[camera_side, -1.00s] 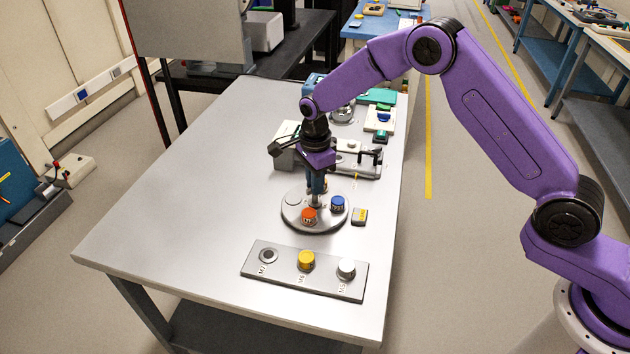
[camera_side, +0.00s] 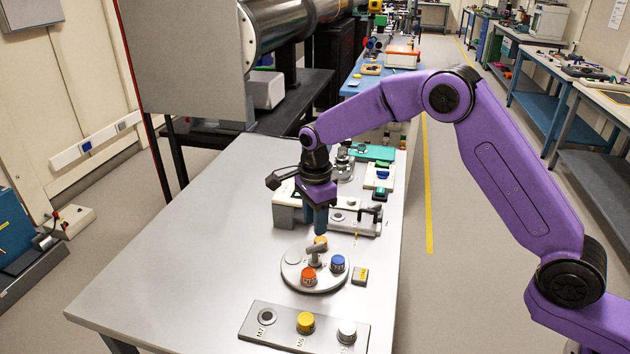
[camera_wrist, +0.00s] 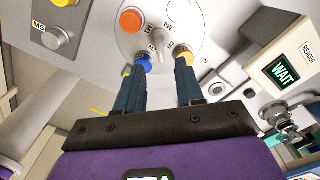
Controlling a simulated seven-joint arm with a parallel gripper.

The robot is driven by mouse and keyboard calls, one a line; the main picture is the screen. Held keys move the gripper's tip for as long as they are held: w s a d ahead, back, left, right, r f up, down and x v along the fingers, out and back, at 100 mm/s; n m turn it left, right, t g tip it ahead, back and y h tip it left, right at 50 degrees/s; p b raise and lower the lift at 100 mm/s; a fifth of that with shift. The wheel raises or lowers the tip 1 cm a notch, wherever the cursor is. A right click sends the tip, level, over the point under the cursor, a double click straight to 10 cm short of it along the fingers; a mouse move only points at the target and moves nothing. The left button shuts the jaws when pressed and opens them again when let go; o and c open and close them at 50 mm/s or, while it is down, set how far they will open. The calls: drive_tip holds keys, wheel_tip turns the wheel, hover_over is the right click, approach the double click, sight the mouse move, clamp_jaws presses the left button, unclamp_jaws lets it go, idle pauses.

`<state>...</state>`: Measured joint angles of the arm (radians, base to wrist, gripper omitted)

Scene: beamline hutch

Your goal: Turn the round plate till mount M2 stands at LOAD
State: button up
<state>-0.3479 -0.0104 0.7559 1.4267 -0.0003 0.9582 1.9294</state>
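The round plate (camera_side: 316,285) lies flat on the table. It carries an orange-red mount (camera_side: 308,277) at the front, a blue mount (camera_side: 337,264) at the right, a yellow-orange mount (camera_side: 320,243) at the back and a pale, low spot (camera_side: 292,257) at the left. A grey bar handle (camera_side: 316,251) stands at its centre. The yellow LOAD tag (camera_side: 360,276) is right of the plate, nearest the blue mount.
A grey strip (camera_side: 280,331) in front holds a yellow cap at M6, a white cap and an uncapped M7 seat. A grey fixture (camera_side: 345,217) stands behind the plate. The reader (camera_wrist: 281,70) shows WAIT. The table's left side is clear.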

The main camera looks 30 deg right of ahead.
wheel_tip(320, 180, up, 11)
idle(0.3)
drive_tip(key=shift+s, duration=0.1)
idle(0.4)
drive_tip(key=s+d+r+n, duration=0.2)
drive_tip(key=s+n, duration=1.3)
drive_tip(key=s, duration=0.2)
drive_tip(key=s+d+f+n, duration=0.2)
drive_tip(key=s+d+n, duration=0.4)
drive_tip(key=s, duration=0.4)
drive_tip(key=s+d+f+n, duration=0.2)
drive_tip(key=s+d+n, duration=0.5)
drive_tip(key=s+n, duration=0.2)
drive_tip(key=s, duration=0.2)
drive_tip(key=shift+s+n, duration=0.3)
drive_tip(key=shift+d, duration=0.1)
